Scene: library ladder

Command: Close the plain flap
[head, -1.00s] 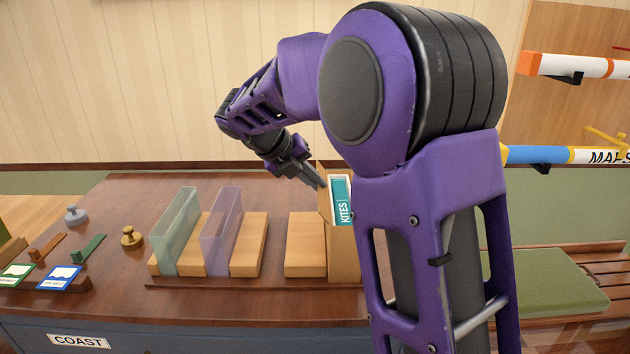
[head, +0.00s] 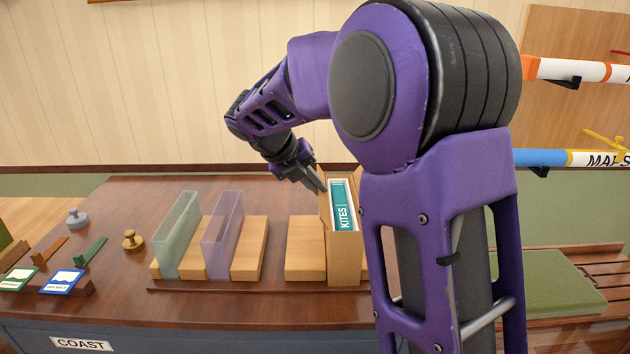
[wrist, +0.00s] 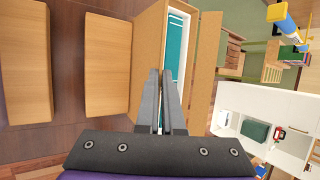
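An upright cardboard box (head: 346,262) stands on the table with its top open. A teal book marked KITES (head: 345,210) stands inside it; its teal and white also show in the wrist view (wrist: 176,48). A plain tan flap (wrist: 205,72) stands open along the box's right side in the wrist view; my arm hides that side in the head view. Another tan panel (wrist: 149,50) lies along the left side. My gripper (head: 321,188) is at the box's upper left in the head view. Its fingers (wrist: 163,74) look shut and empty, over the opening; contact is unclear.
Wooden blocks (head: 304,246) stand left of the box, with a green clear holder (head: 176,237) and a purple clear holder (head: 221,236) farther left. A brass weight (head: 133,240) stands beyond them. A green-cushioned bench (head: 555,280) is at the right.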

